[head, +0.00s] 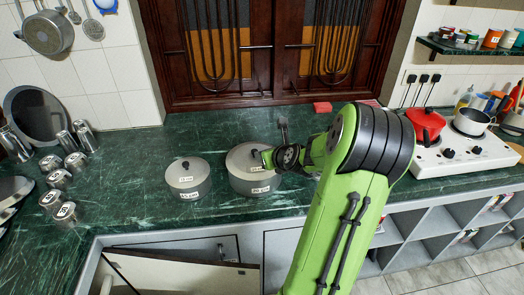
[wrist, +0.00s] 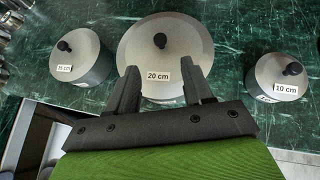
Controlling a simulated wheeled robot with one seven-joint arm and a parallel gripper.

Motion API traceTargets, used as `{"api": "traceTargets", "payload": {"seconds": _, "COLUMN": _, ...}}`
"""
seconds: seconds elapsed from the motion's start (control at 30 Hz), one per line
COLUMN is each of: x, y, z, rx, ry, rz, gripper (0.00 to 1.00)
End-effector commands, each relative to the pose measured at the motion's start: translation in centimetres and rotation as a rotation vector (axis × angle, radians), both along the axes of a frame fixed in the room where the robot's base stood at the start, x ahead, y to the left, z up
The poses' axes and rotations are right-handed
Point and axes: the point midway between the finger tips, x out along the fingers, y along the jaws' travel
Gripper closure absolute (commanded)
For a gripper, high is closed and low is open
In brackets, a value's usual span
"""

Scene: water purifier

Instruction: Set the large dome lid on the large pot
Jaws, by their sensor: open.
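The large pot (head: 245,184) stands on the green counter in the head view. The large grey dome lid (head: 240,157) lies on top of it and looks roughly level; exact seating is hard to judge. In the wrist view the lid (wrist: 140,48) is a wide disc with a black knob (wrist: 160,40) and a "20 cm" label. My gripper (wrist: 161,75) is open, its two fingers apart over the lid's near part, with the knob beyond the fingertips and not between them. In the head view my gripper (head: 268,158) is beside the knob, and my arm hides the lid's right side.
A smaller lidded pot (head: 187,184) stands to the left; a "10 cm" lidded pot (wrist: 278,75) shows at right in the wrist view. Metal canisters (head: 66,212) stand at far left, a white stove (head: 460,152) at right. The counter in front of the window is mostly clear.

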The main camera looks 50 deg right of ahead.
Motion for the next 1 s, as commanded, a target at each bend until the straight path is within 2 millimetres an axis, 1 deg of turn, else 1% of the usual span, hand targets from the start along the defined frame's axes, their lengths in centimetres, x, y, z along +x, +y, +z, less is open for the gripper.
{"api": "traceTargets", "payload": {"seconds": 0.03, "x": -0.4, "y": 0.1, "z": 0.3, "rx": -0.001, "ry": 0.000, "rz": -0.002, "gripper": 0.49}}
{"api": "traceTargets", "payload": {"seconds": 0.17, "x": -0.5, "y": 0.4, "z": 0.4, "rx": -0.001, "ry": 0.001, "rz": 0.003, "gripper": 0.49}}
{"api": "traceTargets", "payload": {"seconds": 0.23, "x": -0.1, "y": 1.3, "z": 0.6, "rx": -0.041, "ry": 0.033, "rz": 0.054, "gripper": 0.49}}
{"api": "traceTargets", "payload": {"seconds": 0.27, "x": 0.2, "y": 2.3, "z": 0.9, "rx": -0.079, "ry": 0.065, "rz": 0.103, "gripper": 0.49}}
{"api": "traceTargets", "payload": {"seconds": 0.37, "x": 1.4, "y": 7.4, "z": 2.0, "rx": -0.305, "ry": 0.235, "rz": 0.382, "gripper": 0.49}}
{"api": "traceTargets", "payload": {"seconds": 0.4, "x": 1.6, "y": 9.9, "z": 2.7, "rx": -0.424, "ry": 0.314, "rz": 0.525, "gripper": 0.49}}
{"api": "traceTargets", "payload": {"seconds": 0.47, "x": 1.3, "y": 13.5, "z": 3.6, "rx": -0.604, "ry": 0.424, "rz": 0.741, "gripper": 0.49}}
{"api": "traceTargets", "payload": {"seconds": 0.5, "x": 0.9, "y": 15.7, "z": 4.3, "rx": -0.721, "ry": 0.486, "rz": 0.881, "gripper": 0.49}}
{"api": "traceTargets", "payload": {"seconds": 0.53, "x": 0.4, "y": 17.3, "z": 4.7, "rx": -0.810, "ry": 0.530, "rz": 0.985, "gripper": 0.49}}
{"api": "traceTargets", "payload": {"seconds": 0.57, "x": -0.2, "y": 18.9, "z": 5.3, "rx": -0.898, "ry": 0.568, "rz": 1.088, "gripper": 0.49}}
{"api": "traceTargets", "payload": {"seconds": 0.6, "x": -1.1, "y": 20.8, "z": 6.0, "rx": -1.014, "ry": 0.614, "rz": 1.223, "gripper": 0.49}}
{"api": "traceTargets", "payload": {"seconds": 0.67, "x": -2.7, "y": 23.6, "z": 7.0, "rx": -1.187, "ry": 0.667, "rz": 1.421, "gripper": 0.49}}
{"api": "traceTargets", "payload": {"seconds": 0.7, "x": -4.0, "y": 25.3, "z": 7.6, "rx": -1.302, "ry": 0.692, "rz": 1.550, "gripper": 0.49}}
{"api": "traceTargets", "payload": {"seconds": 0.77, "x": -6.1, "y": 27.6, "z": 8.4, "rx": -1.473, "ry": 0.713, "rz": 1.740, "gripper": 0.49}}
{"api": "traceTargets", "payload": {"seconds": 0.8, "x": -7.6, "y": 28.9, "z": 8.9, "rx": -1.587, "ry": 0.716, "rz": 1.862, "gripper": 0.49}}
{"api": "traceTargets", "payload": {"seconds": 0.87, "x": -10.1, "y": 30.7, "z": 9.5, "rx": -1.759, "ry": 0.699, "rz": 2.042, "gripper": 0.49}}
{"api": "traceTargets", "payload": {"seconds": 0.9, "x": -11.7, "y": 31.6, "z": 9.7, "rx": -1.865, "ry": 0.674, "rz": 2.153, "gripper": 0.49}}
{"api": "traceTargets", "payload": {"seconds": 0.97, "x": -13.9, "y": 32.5, "z": 9.8, "rx": -2.012, "ry": 0.624, "rz": 2.295, "gripper": 0.49}}
{"api": "traceTargets", "payload": {"seconds": 1.0, "x": -15.1, "y": 33.0, "z": 9.8, "rx": 1.994, "ry": -0.558, "rz": -2.261, "gripper": 0.49}}
